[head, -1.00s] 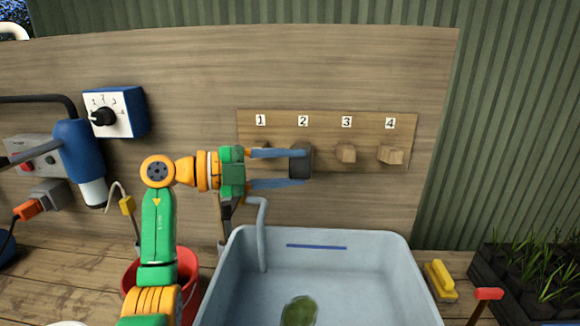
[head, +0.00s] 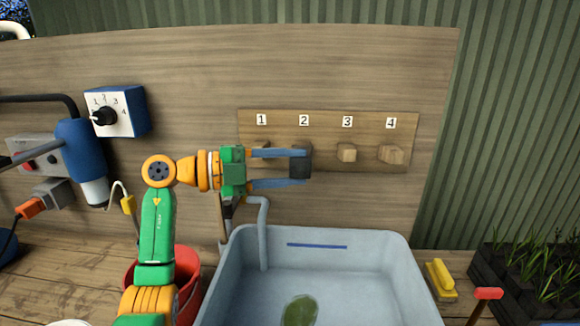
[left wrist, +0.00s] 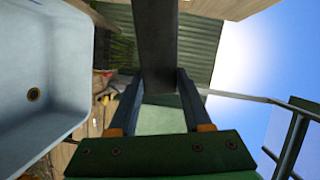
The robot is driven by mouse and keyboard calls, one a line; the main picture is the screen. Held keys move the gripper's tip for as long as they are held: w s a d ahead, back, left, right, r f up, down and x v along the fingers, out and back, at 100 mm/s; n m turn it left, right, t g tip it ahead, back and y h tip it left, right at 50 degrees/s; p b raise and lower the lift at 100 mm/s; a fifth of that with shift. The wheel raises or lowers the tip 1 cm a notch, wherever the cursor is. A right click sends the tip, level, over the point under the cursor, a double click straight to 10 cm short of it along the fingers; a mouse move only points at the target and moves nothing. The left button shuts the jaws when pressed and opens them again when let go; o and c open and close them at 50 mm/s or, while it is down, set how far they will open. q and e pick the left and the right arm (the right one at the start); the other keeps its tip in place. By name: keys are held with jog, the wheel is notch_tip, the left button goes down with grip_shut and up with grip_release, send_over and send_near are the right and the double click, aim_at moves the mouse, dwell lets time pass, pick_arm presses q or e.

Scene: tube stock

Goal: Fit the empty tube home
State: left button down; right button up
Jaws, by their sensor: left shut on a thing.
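My left gripper (head: 300,168) points right in front of the numbered wooden board (head: 285,122). It is shut on a dark grey tube (head: 299,166), which sits between the fingertips below label 2. The tube also shows in the left wrist view as a dark bar (left wrist: 157,40) running up from between the fingers. Wooden pegs show under label 3 (head: 346,153) and label 4 (head: 391,155), and part of one under label 1 (head: 262,148). Whatever is under label 2 is hidden by the tube and fingers. I cannot tell whether the tube touches the board. My right gripper is not in view.
A pale blue basin (head: 405,262) with a green object (head: 299,311) stands below. A red bucket (head: 187,265) is left of it, a yellow brush (head: 440,280) right. A blue dial box (head: 118,110) and blue tool (head: 80,155) are on the wall at left.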

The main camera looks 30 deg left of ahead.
pick_arm(q)
jog(key=shift+w, duration=0.1)
dwell(0.3)
jog(key=shift+w+a+f+p, duration=0.2)
jog(key=shift+w+a+p, duration=0.15)
jog(key=shift+w+p, duration=0.4)
jog(key=shift+w+a+f+p, duration=0.15)
jog(key=shift+w+a+p, duration=0.2)
jog(key=shift+w+p, duration=0.35)
jog(key=shift+w+a+f+p, duration=0.2)
jog(key=shift+w+a+p, duration=0.15)
jog(key=shift+w+p, duration=0.35)
dwell(0.4)
jog(key=shift+p, duration=0.3)
dwell(0.3)
jog(key=shift+w+a, duration=0.1)
dwell(0.4)
jog(key=shift+w+a+f+p, duration=0.15)
jog(key=shift+w+a+p, duration=0.25)
jog(key=shift+w+p, duration=0.4)
jog(key=shift+w+a+f, duration=0.1)
jog(key=shift+w, duration=0.2)
jog(key=shift+w+a+f, duration=0.1)
jog(key=shift+w+a, duration=0.1)
jog(key=shift+w, duration=0.2)
dwell(0.8)
jog(key=shift+f, duration=0.1)
dwell(1.0)
